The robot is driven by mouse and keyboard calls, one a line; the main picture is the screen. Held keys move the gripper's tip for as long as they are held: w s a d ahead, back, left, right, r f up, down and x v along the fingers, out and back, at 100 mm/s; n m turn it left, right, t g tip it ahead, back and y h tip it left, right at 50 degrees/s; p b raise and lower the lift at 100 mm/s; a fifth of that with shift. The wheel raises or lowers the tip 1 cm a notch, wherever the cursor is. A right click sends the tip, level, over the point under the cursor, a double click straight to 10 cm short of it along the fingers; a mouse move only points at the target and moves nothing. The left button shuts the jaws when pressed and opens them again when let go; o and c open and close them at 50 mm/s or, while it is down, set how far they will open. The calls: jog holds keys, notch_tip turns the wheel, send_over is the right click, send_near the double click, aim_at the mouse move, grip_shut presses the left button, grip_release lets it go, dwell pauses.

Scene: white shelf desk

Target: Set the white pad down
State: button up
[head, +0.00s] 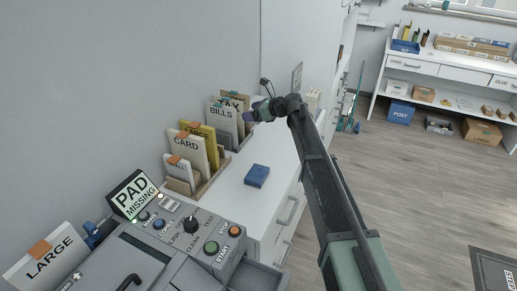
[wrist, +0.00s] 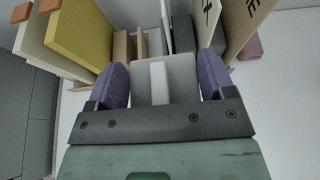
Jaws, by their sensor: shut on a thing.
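My gripper (wrist: 162,64) has purple finger pads and is shut on the white pad (wrist: 182,84), a pale block with a lighter strip down its middle. The pad sits between the fingers in the wrist view, low beside upright dividers and folders. In the head view my gripper (head: 254,114) is at the far end of the folder row, by the BILLS folder (head: 221,117). The pad cannot be made out there. Whether its underside touches anything is hidden.
Upright folders, including CARD (head: 188,148) and a yellow one (head: 201,139), stand in a wooden rack on the white desk. A blue block (head: 257,176) lies on the desk. A grey machine (head: 190,240) with a PAD MISSING sign (head: 133,194) is nearer.

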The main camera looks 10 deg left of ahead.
aim_at(253, 157)
notch_tip(253, 157, down, 20)
jog(key=b, duration=1.8)
jog(key=shift+r, duration=0.5)
jog(key=shift+f, duration=0.25)
jog(key=o, duration=0.9)
jog(key=shift+r, duration=0.1)
jog(key=shift+r, duration=0.15)
jog(key=p+v, duration=0.5)
jog(key=v, duration=0.7)
jog(key=c, duration=0.5)
